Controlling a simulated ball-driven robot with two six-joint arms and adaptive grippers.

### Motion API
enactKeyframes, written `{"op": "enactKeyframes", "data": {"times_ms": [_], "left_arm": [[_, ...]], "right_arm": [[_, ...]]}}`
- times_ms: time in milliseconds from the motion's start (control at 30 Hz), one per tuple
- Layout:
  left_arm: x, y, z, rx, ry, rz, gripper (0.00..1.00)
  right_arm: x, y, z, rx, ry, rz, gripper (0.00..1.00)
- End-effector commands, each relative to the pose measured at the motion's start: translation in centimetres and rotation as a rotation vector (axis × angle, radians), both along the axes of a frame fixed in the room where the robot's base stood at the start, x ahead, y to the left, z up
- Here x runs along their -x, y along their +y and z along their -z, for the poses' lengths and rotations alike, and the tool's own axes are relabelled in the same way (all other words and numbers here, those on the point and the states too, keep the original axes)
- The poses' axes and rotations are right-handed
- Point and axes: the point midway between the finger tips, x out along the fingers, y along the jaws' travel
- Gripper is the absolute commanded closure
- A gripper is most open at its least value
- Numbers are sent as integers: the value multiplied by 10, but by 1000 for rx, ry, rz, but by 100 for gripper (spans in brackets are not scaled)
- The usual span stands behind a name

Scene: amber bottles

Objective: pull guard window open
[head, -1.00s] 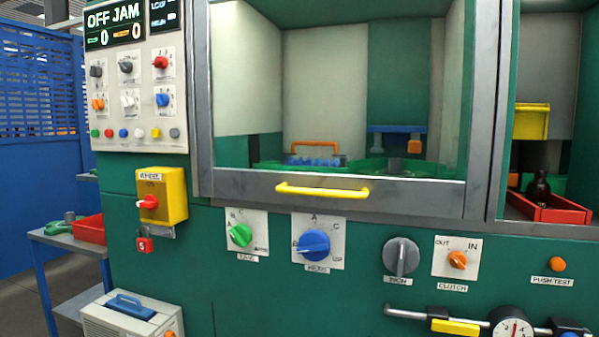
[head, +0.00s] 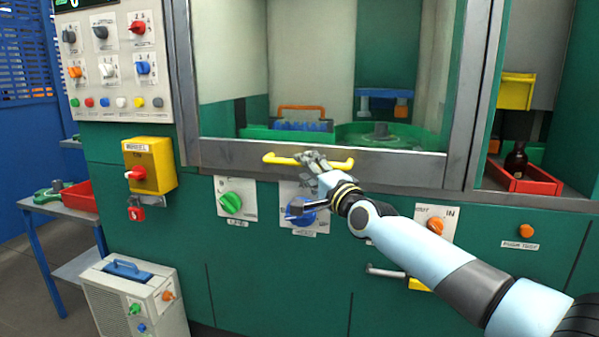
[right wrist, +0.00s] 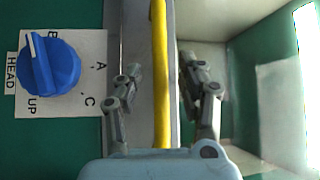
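The guard window is a clear pane in a grey frame (head: 230,154) on the green machine, and its lower rail sits low across the opening. A yellow bar handle (head: 280,159) runs along that rail. My right gripper (head: 312,160) is at the middle of the handle in the head view. In the right wrist view the yellow handle (right wrist: 160,70) runs between the two fingers of my right gripper (right wrist: 162,85), which stand apart with gaps on both sides. My left gripper is not in view.
Below the rail are a green knob (head: 231,203) and a blue knob (head: 301,213), partly covered by my gripper. A yellow switch box (head: 150,165) sticks out at left. A red bin (head: 525,180) with a dark bottle (head: 516,160) stands at right.

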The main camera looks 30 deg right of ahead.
Motion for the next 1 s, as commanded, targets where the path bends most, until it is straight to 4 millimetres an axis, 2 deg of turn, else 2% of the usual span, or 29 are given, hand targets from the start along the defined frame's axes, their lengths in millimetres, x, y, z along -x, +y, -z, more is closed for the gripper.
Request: {"op": "enactKeyframes", "data": {"times_ms": [33, 200, 567, 900, 1000], "left_arm": [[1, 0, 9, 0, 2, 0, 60], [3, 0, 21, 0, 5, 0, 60], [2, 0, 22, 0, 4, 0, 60], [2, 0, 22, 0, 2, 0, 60], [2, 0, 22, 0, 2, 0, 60]], "right_arm": [[-9, 0, 3, -1, -1, 0, 60], [-30, -2, 0, 0, 1, 0, 60], [-37, -2, -5, 1, 2, -1, 60], [-37, -2, -4, 1, 3, 0, 100], [-37, -2, -4, 2, 4, 0, 100]]}}
